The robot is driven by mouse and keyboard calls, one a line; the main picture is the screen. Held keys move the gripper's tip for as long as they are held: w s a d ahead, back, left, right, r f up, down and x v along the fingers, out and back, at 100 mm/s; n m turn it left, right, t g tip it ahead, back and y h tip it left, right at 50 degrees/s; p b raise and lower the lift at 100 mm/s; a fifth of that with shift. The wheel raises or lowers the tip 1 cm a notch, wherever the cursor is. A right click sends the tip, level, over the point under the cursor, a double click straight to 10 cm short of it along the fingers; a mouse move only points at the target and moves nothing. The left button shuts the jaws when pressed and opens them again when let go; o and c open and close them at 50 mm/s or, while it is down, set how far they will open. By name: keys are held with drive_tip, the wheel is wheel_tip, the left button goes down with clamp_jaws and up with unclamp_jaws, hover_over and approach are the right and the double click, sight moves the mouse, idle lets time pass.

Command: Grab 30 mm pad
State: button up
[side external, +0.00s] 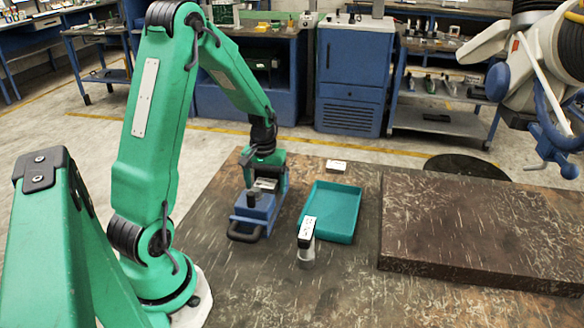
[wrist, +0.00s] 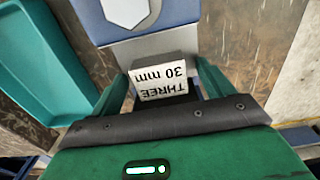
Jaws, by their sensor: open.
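The 30 mm pad (wrist: 163,78) is a block with a white face printed "THREE 30 mm", upside down in the wrist view. It sits at the middle of that view, beside a blue and grey fixture (wrist: 165,22). My gripper (wrist: 167,84) is open, with one green finger on each side of the pad. Whether either finger touches it cannot be told. In the side view my gripper (side external: 265,163) is low over the blue fixture (side external: 254,212), at its far end. The pad's lower part is hidden.
A teal tray (side external: 345,237) stands just right of the fixture. A small light post with a black-and-white top (side external: 307,230) stands at its front-left corner. A small white block (side external: 336,165) lies behind the tray. A thick dark slab (side external: 480,235) fills the table's right side.

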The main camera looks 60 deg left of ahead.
sight(265, 184)
drive_tip(key=shift+c, duration=0.4)
drive_tip(key=c, duration=1.5)
drive_tip(key=shift+o, duration=0.2)
drive_tip(key=shift+r, duration=0.2)
drive_tip(key=shift+s+d+r, duration=0.1)
drive_tip(key=shift+d+r, duration=0.05)
drive_tip(key=shift+r, duration=0.2)
wheel_tip(265, 184, up, 11)
drive_tip(key=s+d, duration=1.3)
drive_tip(key=s, duration=0.1)
drive_tip(key=shift+d+f, duration=0.3)
drive_tip(key=shift+d, duration=0.1)
